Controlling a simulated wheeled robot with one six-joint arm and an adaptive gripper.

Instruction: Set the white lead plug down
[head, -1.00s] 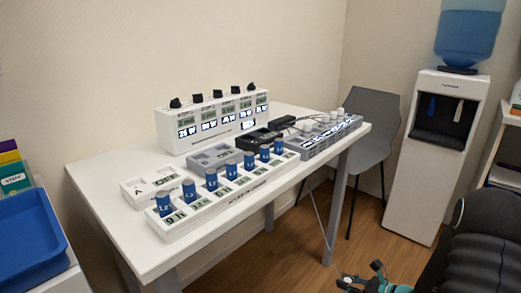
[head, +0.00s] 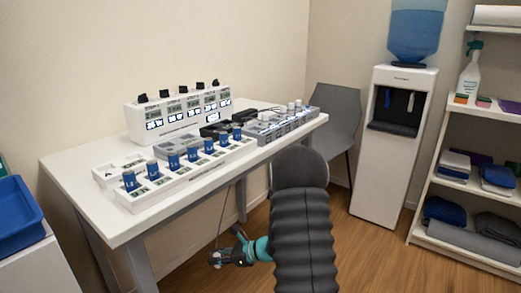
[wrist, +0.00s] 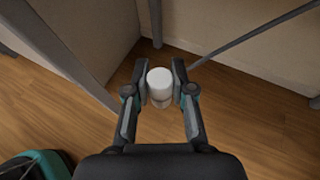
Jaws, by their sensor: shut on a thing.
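In the wrist view, a white cylindrical plug (wrist: 160,84) is between the two fingertips of my gripper (wrist: 160,88), which is shut on it. The floor lies behind the plug in this view, with no surface touching it that I can see. In the head view, my gripper (head: 216,257) hangs low, below the front edge of the white table (head: 75,200).
Table legs are close to my gripper. A chair (head: 336,118), water cooler (head: 396,150) and shelf (head: 480,190) stand to the right.

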